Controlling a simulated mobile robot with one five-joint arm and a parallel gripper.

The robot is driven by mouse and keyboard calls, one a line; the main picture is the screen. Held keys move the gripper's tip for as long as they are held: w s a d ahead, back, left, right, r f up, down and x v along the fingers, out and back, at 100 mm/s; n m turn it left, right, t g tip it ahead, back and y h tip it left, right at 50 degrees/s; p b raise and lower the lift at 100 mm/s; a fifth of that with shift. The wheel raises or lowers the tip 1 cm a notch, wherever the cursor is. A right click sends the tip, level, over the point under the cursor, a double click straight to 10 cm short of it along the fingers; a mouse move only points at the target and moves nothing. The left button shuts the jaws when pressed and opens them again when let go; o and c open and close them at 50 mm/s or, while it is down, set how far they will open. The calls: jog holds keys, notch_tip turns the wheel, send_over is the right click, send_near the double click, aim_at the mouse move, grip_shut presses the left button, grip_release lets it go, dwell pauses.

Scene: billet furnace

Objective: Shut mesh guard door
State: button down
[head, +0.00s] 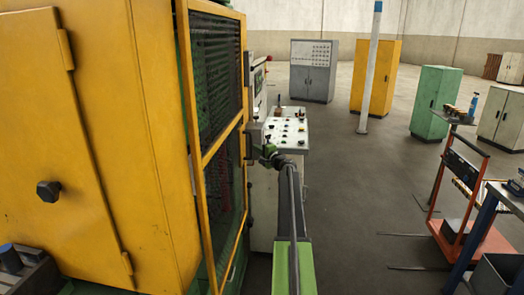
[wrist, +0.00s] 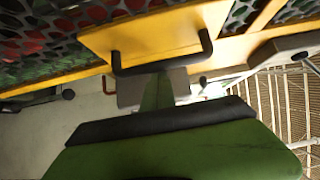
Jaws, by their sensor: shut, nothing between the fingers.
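The mesh guard door (head: 209,158) has a yellow frame with dark mesh panels and stands at the side of the yellow machine in the head view. Its mesh and yellow frame (wrist: 140,38) fill the top of the wrist view. A black U-shaped handle (wrist: 165,66) sits on a yellow plate there. My gripper (head: 268,153) is at the door's far edge in the head view. In the wrist view my gripper (wrist: 158,88) is shut and empty, its tip close to the handle. I cannot tell whether they touch, or how far the door stands open.
A control desk (head: 287,128) with buttons stands just beyond my gripper. A yellow cabinet panel (head: 75,150) fills the left. A red trolley (head: 458,205) and a blue-legged bench (head: 480,240) stand at right. The grey floor between is mostly clear.

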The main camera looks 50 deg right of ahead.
jog(key=shift+w+a, duration=0.45)
jog(key=s+d, duration=0.4)
jog(key=s, duration=0.9)
jog(key=shift+s, duration=0.25)
jog(key=shift+d, duration=0.1)
